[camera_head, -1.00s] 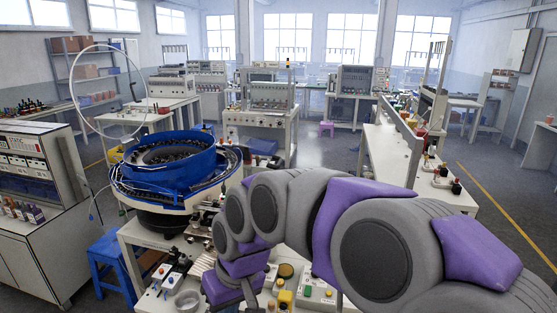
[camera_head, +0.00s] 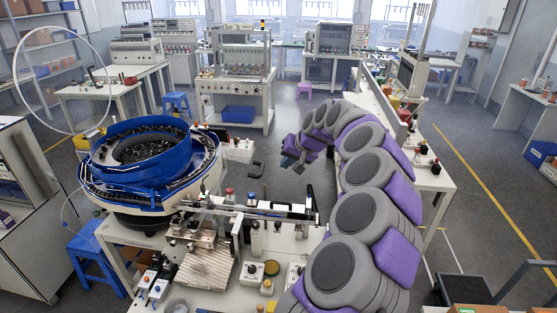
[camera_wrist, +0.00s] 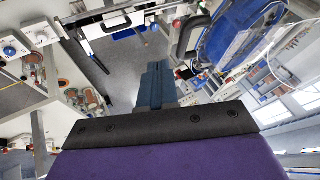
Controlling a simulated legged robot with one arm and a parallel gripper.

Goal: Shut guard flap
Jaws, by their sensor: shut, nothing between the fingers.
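I cannot make out a guard flap panel for certain. In the head view the gripper is beyond the track, at the end of my arched arm.
The blue feeder bowl (camera_head: 150,150) stands on the left of the bench. The feed track (camera_head: 255,209) runs right from it to an upright black piece (camera_head: 310,201). Buttons and small fixtures crowd the bench front. Open floor (camera_head: 295,125) lies behind.

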